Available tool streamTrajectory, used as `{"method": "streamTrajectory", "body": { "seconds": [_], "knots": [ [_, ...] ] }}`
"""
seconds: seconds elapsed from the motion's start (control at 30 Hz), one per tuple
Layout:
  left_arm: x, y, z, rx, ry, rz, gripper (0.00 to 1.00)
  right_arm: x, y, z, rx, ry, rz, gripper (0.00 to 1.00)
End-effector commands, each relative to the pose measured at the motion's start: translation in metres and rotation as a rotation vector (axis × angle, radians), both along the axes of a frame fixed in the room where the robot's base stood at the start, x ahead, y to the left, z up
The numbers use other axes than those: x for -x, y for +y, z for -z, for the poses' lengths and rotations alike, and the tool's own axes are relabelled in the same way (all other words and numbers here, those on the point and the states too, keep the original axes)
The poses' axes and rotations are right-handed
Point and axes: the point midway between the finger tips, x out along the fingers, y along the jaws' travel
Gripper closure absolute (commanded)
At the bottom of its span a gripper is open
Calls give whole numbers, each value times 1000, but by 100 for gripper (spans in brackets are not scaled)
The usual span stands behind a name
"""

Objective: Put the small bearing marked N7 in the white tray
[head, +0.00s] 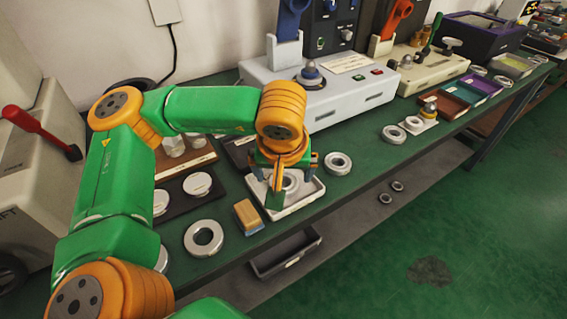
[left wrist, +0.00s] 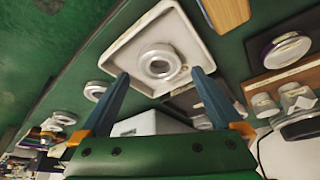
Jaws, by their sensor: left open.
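The white tray (head: 316,193) lies on the green bench near its front edge. It also shows in the left wrist view (left wrist: 120,62). A small metal bearing ring (head: 291,183) lies flat inside it, and it shows whole in the left wrist view (left wrist: 159,63). No N7 mark is legible on any ring. My left gripper (head: 284,173) is over the tray, fingers pointing down. In the left wrist view (left wrist: 160,75) its blue fingers are apart on either side of the ring, with nothing held. Whether they touch the ring is unclear. My right gripper is not in view.
A large ring (head: 203,238) and a tan block (head: 248,217) lie left of the tray. Another ring (head: 338,163) lies close on its right, and one (head: 394,134) further right. A white machine (head: 335,95) stands behind. A dark bin (head: 285,255) sits below the bench.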

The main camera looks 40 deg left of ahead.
Motion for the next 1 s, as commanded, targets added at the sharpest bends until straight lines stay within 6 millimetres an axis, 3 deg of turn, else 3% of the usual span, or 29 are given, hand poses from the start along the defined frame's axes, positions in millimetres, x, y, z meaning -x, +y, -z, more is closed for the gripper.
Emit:
{"method": "streamTrajectory", "body": {
  "seconds": [0.2, 0.33, 1.0],
  "knots": [
    [18, -14, -58, 0, -5, 4, 0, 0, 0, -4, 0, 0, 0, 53],
    [26, -19, -81, -1, -3, 4, 0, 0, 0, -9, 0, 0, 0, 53],
    [30, -20, -87, 0, 0, 3, 0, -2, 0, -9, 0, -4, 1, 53]
  ]
}}
